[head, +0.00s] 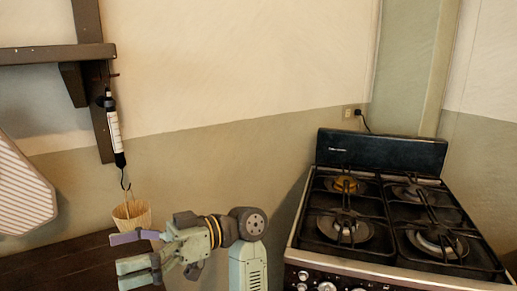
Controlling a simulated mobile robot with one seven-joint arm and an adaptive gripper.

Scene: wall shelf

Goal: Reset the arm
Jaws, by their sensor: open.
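My gripper (132,257) is at the lower left of the head view. It points left and its two fingers are apart, one above the other, with nothing visible between them. My arm (240,225) comes up from the bottom edge and bends left towards the gripper.
A small wicker cup (131,214) shows just behind the gripper, over a dark wooden surface (60,262). A bottle-like black and white item (114,132) hangs below the wall shelf (45,54). A striped cloth or board (22,190) is at left. A gas stove (390,215) stands at right.

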